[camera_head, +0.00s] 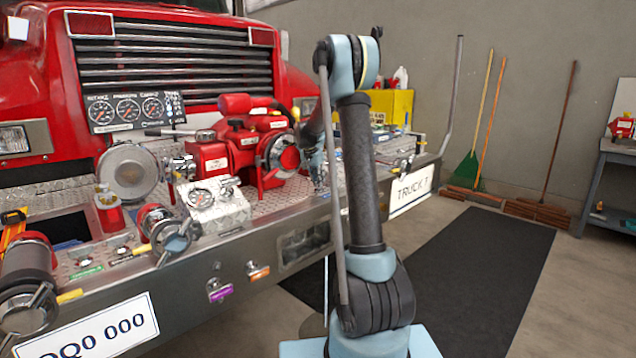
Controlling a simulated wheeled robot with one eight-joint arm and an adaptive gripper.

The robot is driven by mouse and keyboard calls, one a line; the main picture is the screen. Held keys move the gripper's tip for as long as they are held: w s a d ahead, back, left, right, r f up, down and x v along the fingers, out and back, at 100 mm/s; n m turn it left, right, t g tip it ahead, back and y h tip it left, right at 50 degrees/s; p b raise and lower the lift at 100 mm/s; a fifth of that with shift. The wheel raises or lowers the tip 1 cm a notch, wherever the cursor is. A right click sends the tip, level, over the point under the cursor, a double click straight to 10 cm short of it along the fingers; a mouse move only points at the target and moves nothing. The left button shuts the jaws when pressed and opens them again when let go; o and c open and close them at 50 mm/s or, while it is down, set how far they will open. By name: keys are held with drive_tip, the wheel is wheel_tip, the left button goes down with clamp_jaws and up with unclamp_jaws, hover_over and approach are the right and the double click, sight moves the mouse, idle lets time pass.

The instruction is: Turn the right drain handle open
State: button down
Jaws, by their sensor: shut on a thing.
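My gripper (319,178) points down at the right part of the bumper deck, just behind the front edge and right of the red pump. It is small here and partly covered by my own arm. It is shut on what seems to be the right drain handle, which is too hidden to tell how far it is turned. The red pump (240,150) with its round chrome-rimmed cap stands on the deck to the left of my gripper. Two small pull handles, one with a purple tag (220,291) and one with an orange tag (258,271), sit on the bumper front.
A gauge panel (130,111), a hose coupling (165,232) and a yellow box (392,106) are around the deck. A black mat (480,275) covers clear floor at right; brooms lean on the wall.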

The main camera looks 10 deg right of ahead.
drive_tip(key=n, duration=0.1)
drive_tip(key=n+y, duration=0.1)
drive_tip(key=n, duration=0.1)
drive_tip(key=n+t, duration=0.1)
drive_tip(key=shift+d+n+y, duration=0.25)
drive_tip(key=shift+n+y, duration=0.05)
drive_tip(key=n+y, duration=0.1)
drive_tip(key=n, duration=0.2)
drive_tip(key=shift+d+n, duration=0.1)
drive_tip(key=shift+n, duration=0.2)
drive_tip(key=n+y, duration=0.1)
drive_tip(key=n, duration=0.2)
drive_tip(key=shift+d+n+y, duration=0.1)
drive_tip(key=shift+n+y, duration=0.2)
drive_tip(key=shift+y, duration=0.1)
drive_tip(key=shift+n+g+y, duration=0.4)
drive_tip(key=shift+n+y, duration=0.2)
drive_tip(key=shift+n, duration=1.2)
drive_tip(key=c, duration=1.7)
unclamp_jaws()
drive_tip(key=shift+f, duration=0.1)
